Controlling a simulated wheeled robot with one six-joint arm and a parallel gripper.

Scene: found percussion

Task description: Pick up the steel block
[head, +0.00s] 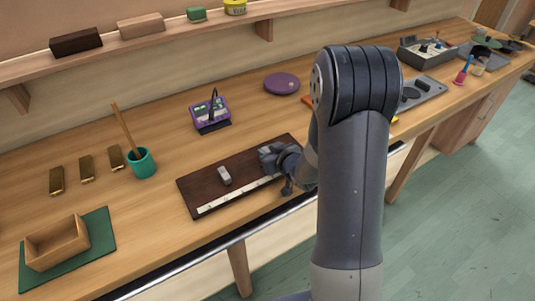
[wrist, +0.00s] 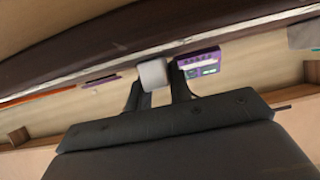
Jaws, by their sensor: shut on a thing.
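My gripper (wrist: 160,85) is shut on the steel block (wrist: 152,73), a small light grey block between its fingertips in the wrist view. In the head view my gripper (head: 268,158) is over the right part of a dark board (head: 205,187) with a pale strip along its front edge. The held block is hard to tell apart from the grey fingers there. Another small grey block (head: 224,175) lies on the board, to the left of my gripper and apart from it.
A purple device (head: 210,114) and a round purple dish (head: 282,83) stand behind the board. To the left are a teal cup (head: 142,163) with a stick, brass bars (head: 87,169) and a wooden box (head: 57,243) on a green mat. A wall shelf (head: 180,40) runs above.

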